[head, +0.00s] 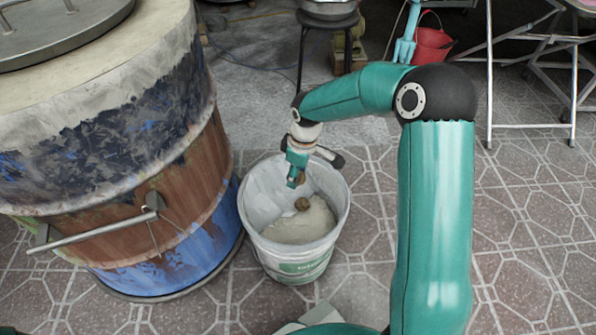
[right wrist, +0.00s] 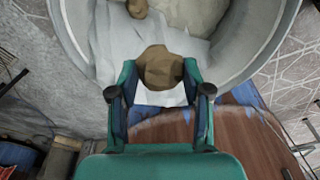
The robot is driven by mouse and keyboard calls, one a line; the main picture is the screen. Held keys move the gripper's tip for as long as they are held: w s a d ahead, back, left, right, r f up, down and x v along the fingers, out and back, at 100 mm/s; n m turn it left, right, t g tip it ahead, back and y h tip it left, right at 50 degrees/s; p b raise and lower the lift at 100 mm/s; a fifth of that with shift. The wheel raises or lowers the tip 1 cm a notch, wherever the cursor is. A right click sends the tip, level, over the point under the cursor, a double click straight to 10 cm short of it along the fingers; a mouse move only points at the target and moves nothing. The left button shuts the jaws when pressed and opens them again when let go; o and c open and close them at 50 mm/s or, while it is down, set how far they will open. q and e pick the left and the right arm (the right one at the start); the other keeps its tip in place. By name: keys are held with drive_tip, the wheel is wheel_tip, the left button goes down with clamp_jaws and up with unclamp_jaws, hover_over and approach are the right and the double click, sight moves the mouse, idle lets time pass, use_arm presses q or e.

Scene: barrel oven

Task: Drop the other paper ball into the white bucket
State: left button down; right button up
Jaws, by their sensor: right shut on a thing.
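The white bucket (head: 257,247) stands on the tiled floor in the middle of the head view, with pale material inside. One brown paper ball (head: 302,204) lies on that material; it also shows at the top of the right wrist view (right wrist: 137,8). My right gripper (head: 294,182) is over the bucket's opening, pointing down. In the right wrist view my right gripper (right wrist: 160,80) is shut on a second brown paper ball (right wrist: 160,67), held above the bucket. My left gripper does not show.
The large painted barrel oven (head: 110,150) stands close on the bucket's left. A stool (head: 328,22) is behind the bucket. A red bucket (head: 431,42) and folding metal furniture (head: 530,75) are at the back right. Tiled floor right of the bucket is free.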

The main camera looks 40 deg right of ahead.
drive_tip(key=o, duration=0.8)
drive_tip(key=r, duration=0.8)
drive_tip(key=s+r, duration=0.1)
drive_tip(key=r, duration=0.3)
drive_tip(key=shift+s+d, duration=0.1)
drive_tip(key=shift+d, duration=0.25)
drive_tip(key=shift+f, duration=0.1)
